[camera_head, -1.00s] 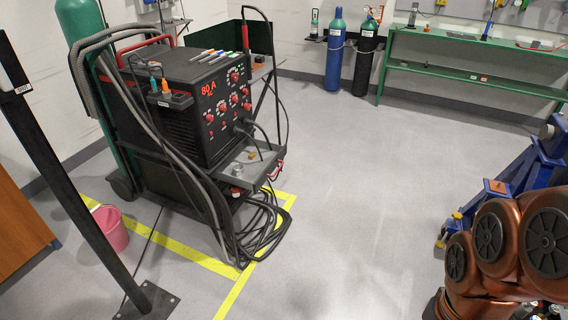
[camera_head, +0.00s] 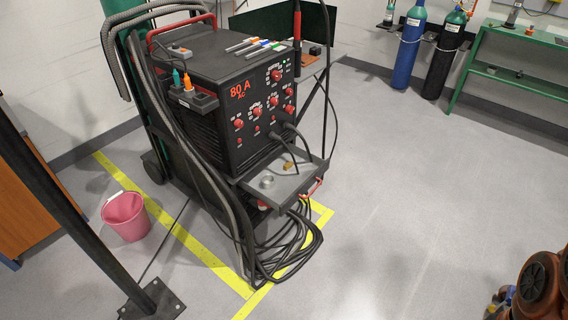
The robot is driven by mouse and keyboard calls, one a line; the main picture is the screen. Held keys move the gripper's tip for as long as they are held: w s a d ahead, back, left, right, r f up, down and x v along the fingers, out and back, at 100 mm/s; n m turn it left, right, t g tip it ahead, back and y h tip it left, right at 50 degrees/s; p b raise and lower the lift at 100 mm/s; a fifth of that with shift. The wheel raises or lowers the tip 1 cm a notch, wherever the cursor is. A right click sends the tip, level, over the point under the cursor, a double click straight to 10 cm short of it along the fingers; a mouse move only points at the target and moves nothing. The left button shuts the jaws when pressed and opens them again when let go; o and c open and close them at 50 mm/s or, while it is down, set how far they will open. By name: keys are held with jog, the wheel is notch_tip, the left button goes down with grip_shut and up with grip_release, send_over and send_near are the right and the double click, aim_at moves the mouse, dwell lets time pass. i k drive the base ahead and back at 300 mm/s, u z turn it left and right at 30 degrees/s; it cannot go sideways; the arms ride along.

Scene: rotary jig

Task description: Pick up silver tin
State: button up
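A small round silver tin (camera_head: 267,182) sits in the grey tray (camera_head: 284,190) on the front of the black welding machine (camera_head: 240,110). It is small in the picture, and I cannot make out its details. A small brass-coloured piece (camera_head: 289,165) lies in the tray behind and to the right of it. Black cables run close above the tray. My gripper is not in view. Only copper-coloured links of my arm show at the lower right edge, well apart from the tray.
Loops of black cable (camera_head: 285,262) hang below the tray to the floor. A pink bucket (camera_head: 126,216) and a dark post (camera_head: 70,200) stand at left. Gas bottles (camera_head: 408,52) and a green bench (camera_head: 490,73) line the back. The floor right of the machine is clear.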

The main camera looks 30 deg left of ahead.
aim_at(267, 180)
jog(key=i, duration=3.15)
jog(key=u, duration=4.8)
